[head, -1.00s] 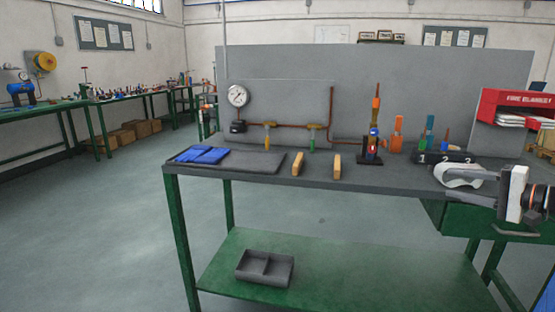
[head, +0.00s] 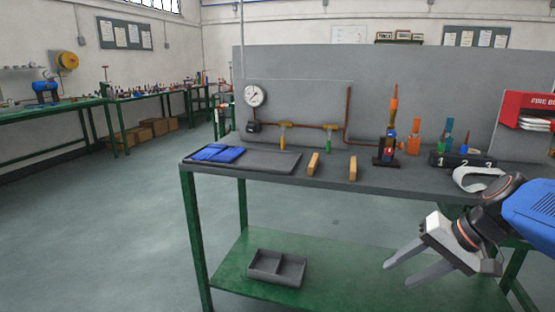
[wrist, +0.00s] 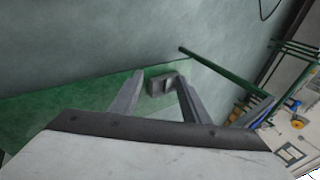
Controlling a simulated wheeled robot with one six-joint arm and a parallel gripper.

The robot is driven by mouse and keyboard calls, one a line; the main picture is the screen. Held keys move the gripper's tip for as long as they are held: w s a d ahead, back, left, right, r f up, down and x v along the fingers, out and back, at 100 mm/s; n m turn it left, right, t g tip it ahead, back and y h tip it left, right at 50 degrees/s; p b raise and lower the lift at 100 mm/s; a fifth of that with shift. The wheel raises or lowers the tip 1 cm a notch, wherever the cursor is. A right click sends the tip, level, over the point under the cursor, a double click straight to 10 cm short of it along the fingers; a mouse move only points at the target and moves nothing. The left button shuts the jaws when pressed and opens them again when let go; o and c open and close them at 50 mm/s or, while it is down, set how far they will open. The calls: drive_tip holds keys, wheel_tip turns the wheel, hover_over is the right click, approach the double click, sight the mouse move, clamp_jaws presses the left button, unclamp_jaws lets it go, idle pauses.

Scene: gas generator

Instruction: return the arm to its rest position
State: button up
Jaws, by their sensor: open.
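My gripper (head: 400,272) is at the lower right in the head view, in front of the green workbench and below the level of its top. Its two grey fingers point left and slightly down, spread apart with nothing between them. In the wrist view the open fingers (wrist: 158,98) reach out toward the green lower shelf. The rest of my arm comes in from the right edge of the head view.
A grey divided tray (head: 277,267) sits on the lower shelf (head: 350,280). Floor at left is clear.

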drive_tip(key=s+f+n+h, duration=0.4)
drive_tip(key=s+h, duration=0.1)
drive_tip(key=s, duration=0.4)
drive_tip(key=shift+s+d+f+n+t+h, duration=0.15)
drive_tip(key=shift+s+d+n+t+h, duration=0.15)
drive_tip(key=shift+s+t, duration=0.1)
drive_tip(key=shift+w+a, duration=0.1)
idle(1.3)
